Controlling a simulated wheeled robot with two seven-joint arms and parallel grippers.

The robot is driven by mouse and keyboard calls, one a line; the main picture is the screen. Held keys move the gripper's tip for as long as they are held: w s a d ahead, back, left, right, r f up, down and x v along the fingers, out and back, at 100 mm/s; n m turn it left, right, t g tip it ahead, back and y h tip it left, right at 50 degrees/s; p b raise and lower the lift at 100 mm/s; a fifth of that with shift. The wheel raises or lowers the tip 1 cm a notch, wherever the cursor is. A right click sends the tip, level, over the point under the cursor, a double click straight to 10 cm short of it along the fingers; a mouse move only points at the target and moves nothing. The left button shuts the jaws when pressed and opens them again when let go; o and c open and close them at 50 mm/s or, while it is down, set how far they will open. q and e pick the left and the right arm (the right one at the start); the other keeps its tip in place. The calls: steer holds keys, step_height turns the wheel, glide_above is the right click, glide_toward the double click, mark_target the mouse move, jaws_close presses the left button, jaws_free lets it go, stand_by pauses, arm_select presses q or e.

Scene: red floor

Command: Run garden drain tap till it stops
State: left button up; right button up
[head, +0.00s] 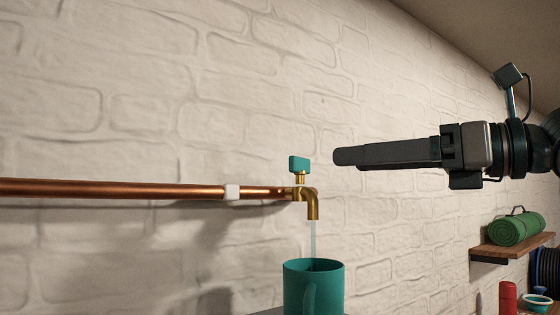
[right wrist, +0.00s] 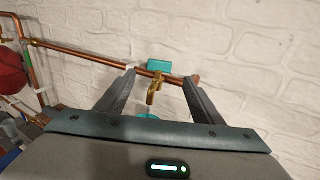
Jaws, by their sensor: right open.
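The brass tap (head: 312,205) sits at the end of a copper pipe (head: 130,190) along the wall. Its teal handle (head: 299,164) stands on top. A thin stream of water (head: 313,240) runs from the spout into a teal mug (head: 325,285) below. My right gripper (head: 340,156) is to the right of the handle at about its height, apart from it. In the right wrist view the open fingers (right wrist: 158,85) show on either side of the tap (right wrist: 155,92) and handle (right wrist: 159,65), with nothing between them touched. The left gripper is out of view.
A white clip (head: 232,192) holds the pipe to the white brick wall. At right, a wooden shelf (head: 512,247) carries a green roll (head: 517,229). A red bottle (head: 508,298) stands below it. The wall space around the handle is clear.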

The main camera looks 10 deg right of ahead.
mark_target(279, 189)
steer(key=p+x, duration=0.6)
steer(key=x, duration=0.9)
steer(key=shift+s, duration=0.1)
steer(key=shift+c, duration=0.6)
steer(key=c, duration=0.9)
